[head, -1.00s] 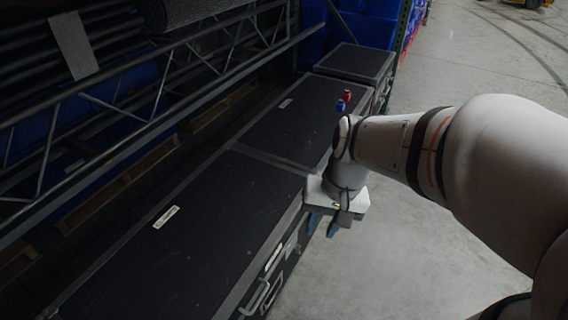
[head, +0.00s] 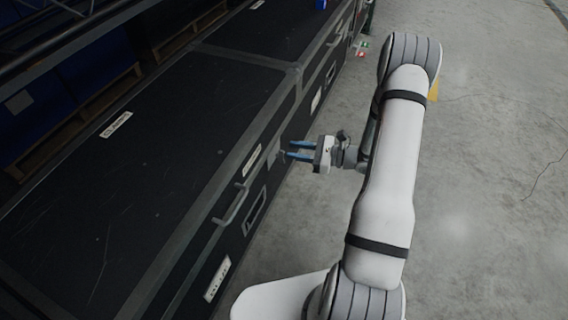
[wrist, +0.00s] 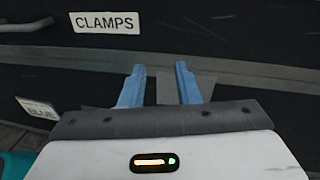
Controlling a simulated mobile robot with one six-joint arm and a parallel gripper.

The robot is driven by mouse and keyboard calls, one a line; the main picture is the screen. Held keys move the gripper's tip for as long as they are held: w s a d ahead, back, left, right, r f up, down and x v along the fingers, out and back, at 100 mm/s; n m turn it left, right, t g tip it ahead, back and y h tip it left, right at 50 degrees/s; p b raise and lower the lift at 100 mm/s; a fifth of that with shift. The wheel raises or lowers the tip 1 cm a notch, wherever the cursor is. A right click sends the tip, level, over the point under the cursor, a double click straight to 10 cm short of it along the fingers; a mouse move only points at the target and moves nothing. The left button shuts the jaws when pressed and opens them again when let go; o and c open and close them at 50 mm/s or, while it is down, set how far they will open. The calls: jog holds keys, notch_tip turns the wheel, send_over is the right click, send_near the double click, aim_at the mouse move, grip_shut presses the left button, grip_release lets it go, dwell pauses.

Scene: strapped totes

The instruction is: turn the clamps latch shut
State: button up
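The white label reading CLAMPS (wrist: 106,22) is on the dark case front at the upper left of the wrist view. My gripper (head: 288,150) has two blue fingers pointing left at the side of the black case (head: 172,150) in the head view. Its fingers are apart, and they also show in the wrist view (wrist: 160,78). A flat grey piece (wrist: 171,88) shows between and behind the fingers. It may be the latch, but its turn position and any contact with the fingers are unclear. Nothing is visibly gripped.
A bar handle (head: 232,205) sticks out from the case front. A white label (head: 217,279) is lower on that front. A second label, reading BLUE (wrist: 37,107), shows in the wrist view. Another black case (head: 272,28) stands beyond. The concrete floor (head: 490,200) at right is clear.

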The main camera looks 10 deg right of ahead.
aim_at(282, 151)
notch_tip(282, 151, down, 6)
jog(key=w+d+m+t+b, duration=0.1)
jog(key=d+m+t+b, duration=0.1)
jog(key=d+m+t, duration=0.1)
jog(key=shift+h, duration=0.4)
jog(key=b+x, duration=0.1)
jog(key=x, duration=0.7)
jog(key=shift+f+b, duration=0.15)
jog(key=shift+b, duration=0.15)
grip_shut()
